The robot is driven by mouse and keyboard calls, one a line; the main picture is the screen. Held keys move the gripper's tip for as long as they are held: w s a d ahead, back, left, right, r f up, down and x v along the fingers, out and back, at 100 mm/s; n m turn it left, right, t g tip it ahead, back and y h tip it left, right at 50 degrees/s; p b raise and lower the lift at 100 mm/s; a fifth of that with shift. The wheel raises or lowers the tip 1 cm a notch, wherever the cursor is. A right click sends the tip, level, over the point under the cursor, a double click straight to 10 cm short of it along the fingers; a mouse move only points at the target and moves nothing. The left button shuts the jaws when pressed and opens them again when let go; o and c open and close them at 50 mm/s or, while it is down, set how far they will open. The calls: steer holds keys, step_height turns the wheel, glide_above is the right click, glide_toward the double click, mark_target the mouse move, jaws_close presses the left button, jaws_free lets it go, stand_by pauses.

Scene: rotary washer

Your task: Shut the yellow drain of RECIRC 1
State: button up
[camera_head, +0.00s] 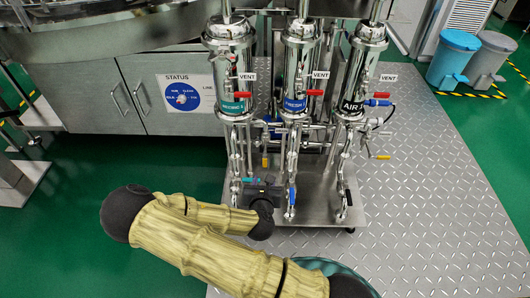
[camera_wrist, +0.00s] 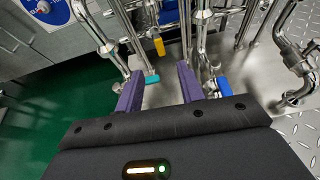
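The left filter housing (camera_head: 230,60) has a teal label that is too small to read for sure; I take it as RECIRC 1. A yellow handle (camera_head: 265,160) hangs downward at its lower right. This yellow handle also shows in the wrist view (camera_wrist: 159,46), beyond my fingertips and apart from them. My gripper (camera_wrist: 159,84) has two purple fingers spread apart with nothing held between them. In the head view my dark gripper (camera_head: 262,190) is low in front of the housings, below the yellow handle, and its fingertips are hard to make out.
A teal handle (camera_wrist: 152,78) lies close beyond the fingers, and a blue handle (camera_wrist: 224,86) is to their right. The middle housing (camera_head: 298,60) and AIR housing (camera_head: 362,65) stand alongside with upright pipes. Another yellow handle (camera_head: 382,157) sticks out below AIR. Open floor lies right.

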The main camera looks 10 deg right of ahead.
mark_target(265, 160)
steer(key=shift+a+r, duration=0.1)
steer(key=shift+w, duration=0.15)
steer(key=b+x, duration=0.9)
steer(key=x, duration=0.7)
steer(key=shift+w+f, duration=0.2)
steer(key=shift+w, duration=0.45)
jaws_close()
